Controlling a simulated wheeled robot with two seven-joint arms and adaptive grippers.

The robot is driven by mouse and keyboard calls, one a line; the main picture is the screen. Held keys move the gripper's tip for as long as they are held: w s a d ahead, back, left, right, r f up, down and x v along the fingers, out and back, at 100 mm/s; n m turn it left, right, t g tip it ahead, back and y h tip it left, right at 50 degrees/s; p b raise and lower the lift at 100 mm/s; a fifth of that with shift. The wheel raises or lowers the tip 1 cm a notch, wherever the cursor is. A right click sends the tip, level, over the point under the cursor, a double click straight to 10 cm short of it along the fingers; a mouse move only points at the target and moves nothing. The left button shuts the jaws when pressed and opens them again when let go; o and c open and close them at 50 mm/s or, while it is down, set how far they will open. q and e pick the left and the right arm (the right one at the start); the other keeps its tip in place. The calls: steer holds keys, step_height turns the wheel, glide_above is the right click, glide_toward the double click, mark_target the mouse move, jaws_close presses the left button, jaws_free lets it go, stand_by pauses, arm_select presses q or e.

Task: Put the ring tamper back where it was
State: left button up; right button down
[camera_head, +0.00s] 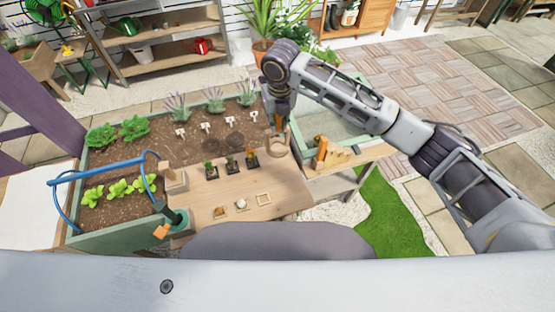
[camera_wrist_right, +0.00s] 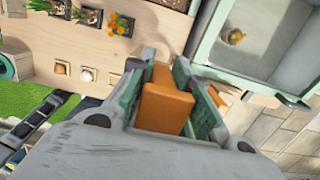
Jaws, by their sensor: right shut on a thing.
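My right gripper (camera_head: 279,112) is shut on an orange handle, which I take to be the ring tamper's (camera_wrist_right: 165,104). In the right wrist view the orange block sits between the two green fingers (camera_wrist_right: 172,92). In the head view the gripper points down over the right back corner of the wooden work board, and a pale round shape (camera_head: 278,142) shows just below it. I cannot tell whether that shape is the tamper's ring, or whether it touches the board.
A wooden rack (camera_head: 345,156) with an orange-handled tool (camera_head: 321,148) stands right of the board. Behind it is a grey-green tray (camera_head: 340,125). Small potted plants (camera_head: 231,163) stand on the board (camera_head: 285,190).

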mark_target(278, 130)
steer(key=shift+f, duration=3.1)
steer(key=shift+f+p, duration=0.45)
steer(key=shift+f, duration=1.5)
steer(key=c, duration=1.3)
jaws_free()
steer(key=shift+s+d+r+b, duration=0.1)
steer(key=shift+s+r, duration=0.15)
steer(key=shift+r, duration=1.75)
steer(key=shift+s+d+r+b, duration=0.1)
steer(key=shift+s+r+b, duration=0.1)
steer(key=shift+r, duration=1.85)
steer(key=shift+s+r+b, duration=0.1)
steer(key=shift+s+r, duration=0.15)
steer(key=shift+r, duration=1.75)
